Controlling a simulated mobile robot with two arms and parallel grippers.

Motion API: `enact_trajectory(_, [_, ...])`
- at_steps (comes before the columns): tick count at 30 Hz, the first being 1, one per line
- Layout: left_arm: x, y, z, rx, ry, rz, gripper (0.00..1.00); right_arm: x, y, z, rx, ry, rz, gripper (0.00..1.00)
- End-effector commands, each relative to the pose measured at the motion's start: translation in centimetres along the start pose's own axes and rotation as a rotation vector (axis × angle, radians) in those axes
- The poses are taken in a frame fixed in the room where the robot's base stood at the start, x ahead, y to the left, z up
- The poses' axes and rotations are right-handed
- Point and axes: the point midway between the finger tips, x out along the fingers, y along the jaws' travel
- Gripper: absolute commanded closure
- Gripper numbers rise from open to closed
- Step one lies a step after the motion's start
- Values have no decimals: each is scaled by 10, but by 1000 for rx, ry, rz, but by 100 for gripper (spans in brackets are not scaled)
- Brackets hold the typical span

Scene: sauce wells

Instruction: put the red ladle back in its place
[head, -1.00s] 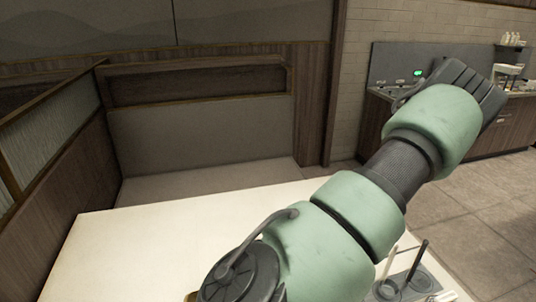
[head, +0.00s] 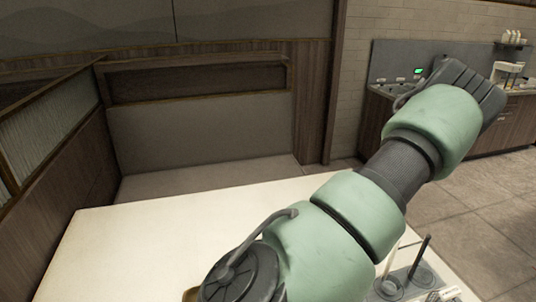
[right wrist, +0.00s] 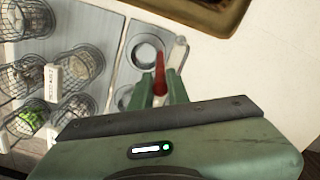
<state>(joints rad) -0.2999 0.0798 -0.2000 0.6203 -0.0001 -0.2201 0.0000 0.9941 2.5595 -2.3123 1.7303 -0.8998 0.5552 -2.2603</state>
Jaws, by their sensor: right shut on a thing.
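In the right wrist view my right gripper (right wrist: 160,90) is shut on the red ladle (right wrist: 160,68), with its red handle between the green fingers. The ladle shows over the grey sauce-well panel, close to a round well (right wrist: 147,54). Its bowl is not clear, so I cannot tell whether any of it is inside a well. A second round opening (right wrist: 125,97) lies just left of the fingers, partly hidden. In the head view the red ladle and both gripper tips are out of sight.
A pale handle (right wrist: 179,50) stands right of the red ladle. Wire baskets (right wrist: 75,62) fill the left of the wrist view; a brown tray (right wrist: 232,18) lies at the top. In the head view a dark handle (head: 419,258) rises at the table's right, and the white table (head: 150,250) is bare at left.

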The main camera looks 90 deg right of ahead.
Motion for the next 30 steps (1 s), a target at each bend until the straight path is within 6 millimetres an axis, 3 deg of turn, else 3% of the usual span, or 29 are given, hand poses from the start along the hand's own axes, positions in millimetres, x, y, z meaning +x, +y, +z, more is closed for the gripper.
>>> enact_trajectory(9, [2, 0, 0, 0, 0, 0, 64, 2, 0, 0, 0, -1, 1, 100])
enact_trajectory(10, [2, 0, 0, 0, 0, 0, 64, 2, 0, 0, 0, -1, 1, 78])
enact_trajectory(12, [2, 0, 0, 0, 0, 0, 64, 2, 0, 0, 0, -1, 1, 58])
enact_trajectory(19, [2, 0, 0, 0, 0, 0, 64, 2, 0, 0, 0, -1, 0, 58])
enact_trajectory(20, [2, 0, 0, 0, 0, 0, 64, 2, 0, 0, 0, -1, 0, 55])
enact_trajectory(24, [2, 0, 0, 0, 0, 0, 64, 2, 0, 0, 0, 0, 0, 22])
enact_trajectory(30, [2, 0, 0, 0, 0, 0, 64, 2, 0, 0, 0, 0, 0, 22])
